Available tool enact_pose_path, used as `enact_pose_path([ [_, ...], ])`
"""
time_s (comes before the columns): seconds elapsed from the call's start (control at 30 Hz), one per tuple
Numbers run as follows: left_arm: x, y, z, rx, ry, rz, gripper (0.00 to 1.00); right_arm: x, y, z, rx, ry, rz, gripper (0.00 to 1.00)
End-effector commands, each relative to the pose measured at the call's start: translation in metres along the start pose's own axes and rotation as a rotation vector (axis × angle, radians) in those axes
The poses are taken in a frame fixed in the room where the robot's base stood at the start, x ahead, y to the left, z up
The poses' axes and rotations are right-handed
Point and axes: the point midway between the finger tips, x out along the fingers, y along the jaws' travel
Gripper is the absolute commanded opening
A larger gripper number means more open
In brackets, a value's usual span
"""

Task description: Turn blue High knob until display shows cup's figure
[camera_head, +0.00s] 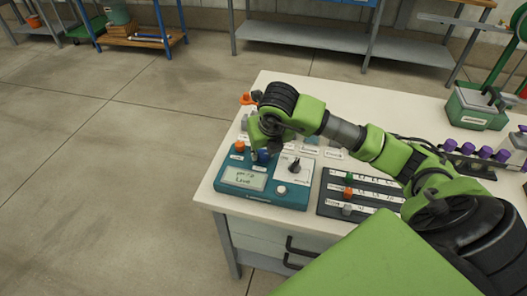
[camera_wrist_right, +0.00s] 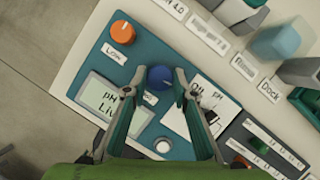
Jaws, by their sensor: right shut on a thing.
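The blue knob (camera_wrist_right: 160,77) sits on the teal meter (camera_head: 230,188), beside the display. My right gripper (camera_wrist_right: 157,84) reaches down from above with its two fingers on either side of the blue knob and is shut on it. In the head view the gripper (camera_head: 262,143) covers part of the blue knob (camera_head: 262,156). The display (camera_head: 243,178) shows "pH" and "Live"; in the wrist view a finger hides part of the display (camera_wrist_right: 106,98), and its figure is too small to read. A blurred blue cup-like thing (camera_wrist_right: 278,42) stands behind the labels. My left gripper is out of view.
A dark selector (camera_head: 294,165) and a round white button (camera_head: 281,190) are on the meter. Purple-capped bottles (camera_head: 484,151) stand farther right.

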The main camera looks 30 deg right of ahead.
Motion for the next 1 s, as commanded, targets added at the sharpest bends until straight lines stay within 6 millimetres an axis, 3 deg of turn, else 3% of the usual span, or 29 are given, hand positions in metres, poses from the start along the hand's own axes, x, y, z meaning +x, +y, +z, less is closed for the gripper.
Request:
enact_pose_path([
  [0.2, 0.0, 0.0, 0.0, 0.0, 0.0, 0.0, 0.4, 0.0, 0.0, 0.0, -0.001, 0.002, 0.001, 0.04],
  [0.23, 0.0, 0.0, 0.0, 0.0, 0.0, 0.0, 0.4, 0.0, 0.0, 0.0, -0.001, 0.002, 0.001, 0.3],
  [0.3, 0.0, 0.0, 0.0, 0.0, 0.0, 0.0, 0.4, 0.0, 0.0, 0.0, -0.001, 0.001, 0.001, 0.42],
  [0.7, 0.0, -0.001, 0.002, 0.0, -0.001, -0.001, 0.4, -0.005, 0.0, 0.001, -0.002, -0.001, 0.002, 0.42],
  [0.87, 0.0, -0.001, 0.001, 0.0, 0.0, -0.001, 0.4, -0.03, 0.0, 0.001, -0.004, -0.004, 0.002, 0.42],
  [1.0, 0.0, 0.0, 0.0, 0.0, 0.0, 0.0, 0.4, -0.061, 0.001, 0.002, -0.004, -0.006, 0.003, 0.42],
])
